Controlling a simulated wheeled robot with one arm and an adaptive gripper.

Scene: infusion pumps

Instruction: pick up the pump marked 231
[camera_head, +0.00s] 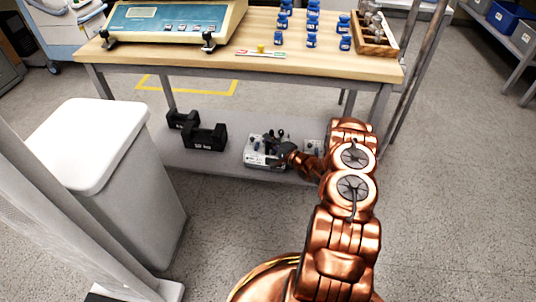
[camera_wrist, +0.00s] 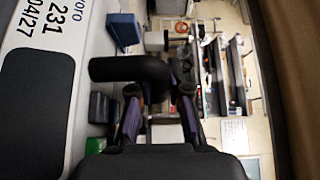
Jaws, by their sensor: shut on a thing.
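The pump marked 231 (camera_head: 256,157) is a pale box at the front of the low shelf under the table. My gripper (camera_head: 276,148) is at the pump's top in the head view. In the wrist view my gripper (camera_wrist: 158,112), with purple finger pads, is shut at the pump's black handle (camera_wrist: 128,70). Whether the pump's base touches the shelf cannot be told.
A second pale device (camera_head: 312,146) stands to the right, partly hidden by my arm. Black weights (camera_head: 205,137) sit left on the shelf (camera_head: 215,165). The tabletop (camera_head: 330,66) with bottles is above. A white bin (camera_head: 92,142) stands at left. Floor in front is clear.

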